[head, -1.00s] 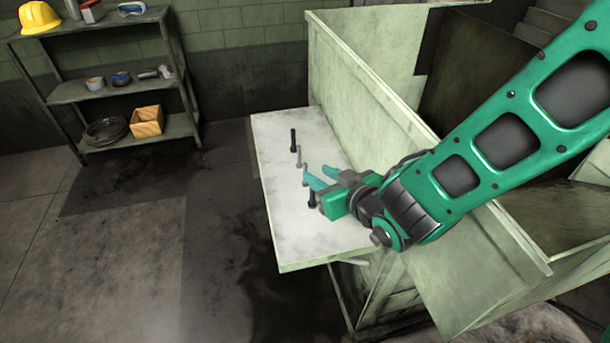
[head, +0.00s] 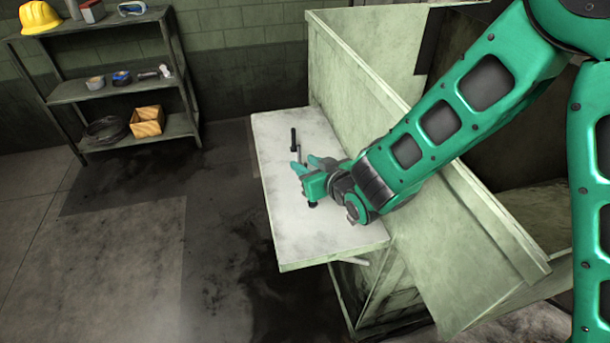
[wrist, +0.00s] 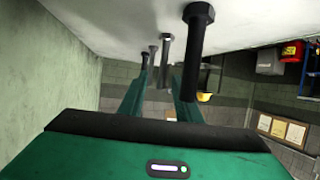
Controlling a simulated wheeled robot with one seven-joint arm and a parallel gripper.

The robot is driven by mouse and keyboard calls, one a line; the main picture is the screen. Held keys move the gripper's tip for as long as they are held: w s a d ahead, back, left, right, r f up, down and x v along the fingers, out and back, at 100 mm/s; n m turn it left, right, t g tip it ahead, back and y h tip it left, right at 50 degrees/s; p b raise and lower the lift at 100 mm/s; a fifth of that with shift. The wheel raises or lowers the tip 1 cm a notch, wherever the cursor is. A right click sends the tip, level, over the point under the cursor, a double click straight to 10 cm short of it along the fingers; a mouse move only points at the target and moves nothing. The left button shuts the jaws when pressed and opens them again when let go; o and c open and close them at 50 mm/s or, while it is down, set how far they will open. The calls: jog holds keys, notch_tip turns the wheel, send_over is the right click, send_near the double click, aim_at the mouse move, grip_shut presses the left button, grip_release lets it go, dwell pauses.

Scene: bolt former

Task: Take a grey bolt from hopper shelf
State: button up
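The hopper shelf (head: 335,237) is a pale ledge with a short row of bolts standing upright. A black bolt (head: 293,140) is at the far end and a grey bolt (head: 299,155) is just nearer. My gripper (head: 307,164) is low over the shelf, open, with its fingers pointing along the row. In the wrist view, two grey bolts, a nearer one (wrist: 165,62) and a farther one (wrist: 152,62), show in line with the gap between the fingers (wrist: 161,85). I cannot tell contact. A near black bolt (wrist: 195,50) is close by the right finger; my gripper mostly hides it in the head view.
The hopper's green wall (head: 375,110) rises along the shelf's right side, close to my arm. A rack (head: 130,90) with a yellow hard hat (head: 38,17) and a box (head: 147,121) stands at the back left. The shelf's near part and the floor on the left are clear.

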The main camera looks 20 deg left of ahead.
jog(key=shift+w, duration=0.1)
grip_shut()
jog(key=shift+r, duration=0.1)
